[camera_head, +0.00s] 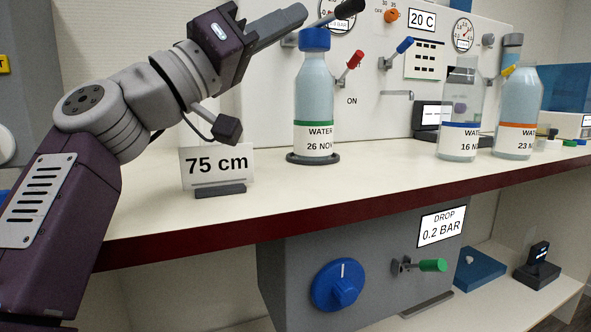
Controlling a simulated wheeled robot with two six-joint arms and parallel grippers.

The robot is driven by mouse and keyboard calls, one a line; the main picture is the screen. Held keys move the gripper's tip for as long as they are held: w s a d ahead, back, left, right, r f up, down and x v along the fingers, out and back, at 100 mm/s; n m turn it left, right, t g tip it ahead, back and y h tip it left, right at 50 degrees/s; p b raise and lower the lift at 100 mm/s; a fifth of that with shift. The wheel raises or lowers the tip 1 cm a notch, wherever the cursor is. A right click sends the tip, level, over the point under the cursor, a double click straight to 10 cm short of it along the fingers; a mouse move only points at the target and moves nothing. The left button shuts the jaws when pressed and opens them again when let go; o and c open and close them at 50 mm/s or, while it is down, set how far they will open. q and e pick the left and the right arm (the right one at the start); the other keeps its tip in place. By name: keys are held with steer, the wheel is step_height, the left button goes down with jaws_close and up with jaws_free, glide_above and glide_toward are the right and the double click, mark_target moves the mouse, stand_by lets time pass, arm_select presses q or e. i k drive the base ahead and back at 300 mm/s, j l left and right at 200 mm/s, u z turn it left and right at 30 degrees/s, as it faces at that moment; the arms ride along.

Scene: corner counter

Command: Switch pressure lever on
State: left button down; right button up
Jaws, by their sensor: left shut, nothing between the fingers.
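My left gripper (296,16) is shut and empty, reaching in from the left at the top of the picture. A black-handled lever (348,8) is just right of its fingertips, in front of a gauge partly hidden behind it and marked BAR. I cannot tell whether the fingertips touch this lever. Other levers on the white panel have a red handle (355,59) above the word ON, a blue handle (404,46) and a yellow handle (508,71). No lever is visibly labelled pressure. My right gripper is not in view.
A blue-capped water bottle (315,100) stands on a dark ring below the fingertips. Two more bottles (461,110) (518,112) stand right. A 75 cm sign (218,166) is on the counter. Below, a grey box (300,265) carries a blue knob and green lever.

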mark_target(358, 55)
steer(key=k, duration=0.95)
